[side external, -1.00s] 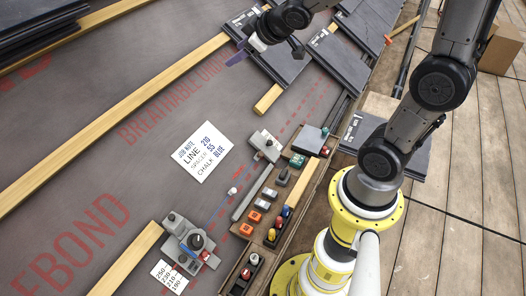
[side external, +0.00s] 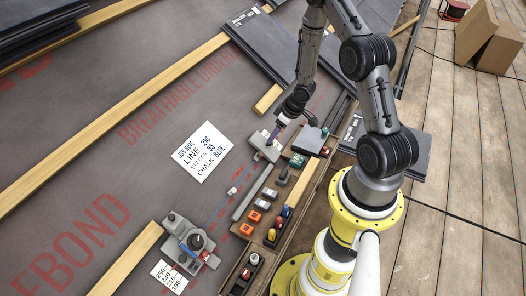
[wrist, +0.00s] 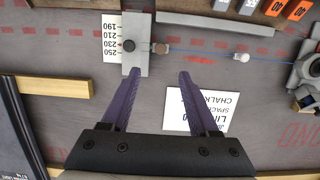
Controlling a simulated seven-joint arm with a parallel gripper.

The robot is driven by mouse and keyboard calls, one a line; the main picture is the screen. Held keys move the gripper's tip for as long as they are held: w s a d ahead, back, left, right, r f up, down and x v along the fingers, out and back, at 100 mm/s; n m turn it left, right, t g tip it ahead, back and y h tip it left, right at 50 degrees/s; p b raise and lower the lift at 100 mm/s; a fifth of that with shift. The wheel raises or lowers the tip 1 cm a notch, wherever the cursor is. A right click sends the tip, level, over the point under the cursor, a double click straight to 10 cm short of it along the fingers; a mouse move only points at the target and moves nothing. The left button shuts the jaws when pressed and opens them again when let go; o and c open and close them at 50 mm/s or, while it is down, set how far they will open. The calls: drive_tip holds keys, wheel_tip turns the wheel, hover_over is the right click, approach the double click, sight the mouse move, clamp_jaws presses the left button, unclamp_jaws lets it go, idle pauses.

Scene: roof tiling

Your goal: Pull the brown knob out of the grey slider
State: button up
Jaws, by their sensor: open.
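The grey slider (wrist: 138,62) lies on the dark sheet at the upper left of the wrist view, beside a white number scale. A small brown knob (wrist: 161,48) with a pale collar sits at its right side, at the end of a blue line. A dark round knob (wrist: 128,45) is on the slider's face. In the side external view the slider (side external: 262,153) is partly behind my gripper. My gripper (wrist: 158,75) is open and empty. In the wrist picture its purple fingers flank the brown knob's position, with their tips just below it.
A blue line runs to a white knob (wrist: 238,57). A grey device (side external: 188,241) is at the lower left of the side external view. A wooden tray (side external: 253,250) with orange blocks and other parts lies alongside. A white note card (side external: 203,151) lies on open sheet.

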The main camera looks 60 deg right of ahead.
sight(261, 153)
drive_tip(key=x, duration=1.3)
clamp_jaws()
idle(1.1)
